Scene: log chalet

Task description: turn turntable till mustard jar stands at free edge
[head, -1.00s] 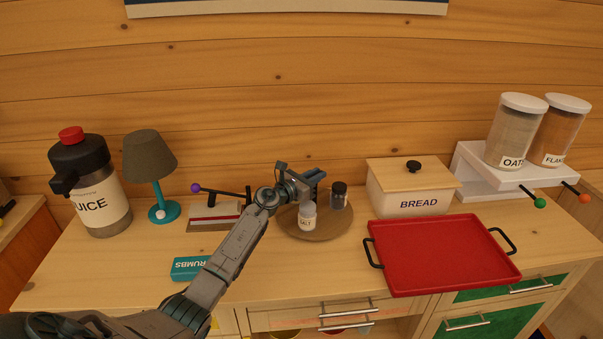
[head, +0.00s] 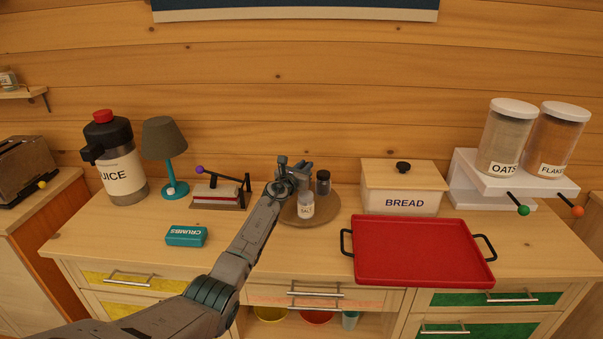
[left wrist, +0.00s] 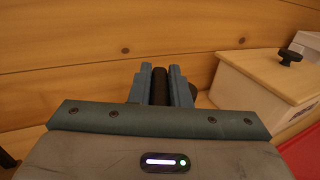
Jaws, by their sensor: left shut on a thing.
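The round wooden turntable (head: 328,214) stands on the counter between a small lever press and the bread box. A clear jar labelled SALT (head: 305,207) stands at its front. A dark-lidded jar (head: 323,183) stands at its back right; I can read no label on it. I cannot make out a mustard jar; my gripper and wrist cover the back left of the turntable. My left gripper (head: 304,170) is above the turntable's back. In the left wrist view its fingers are shut on a dark upright post-like thing (left wrist: 160,86). My right gripper is out of view.
The bread box (head: 402,202) stands right of the turntable, the red tray (head: 420,250) in front of it. The lever press (head: 216,197), lamp (head: 165,140) and juice jug (head: 122,173) stand to the left. A teal crumbs box (head: 186,236) lies front left. Counter before the turntable is clear.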

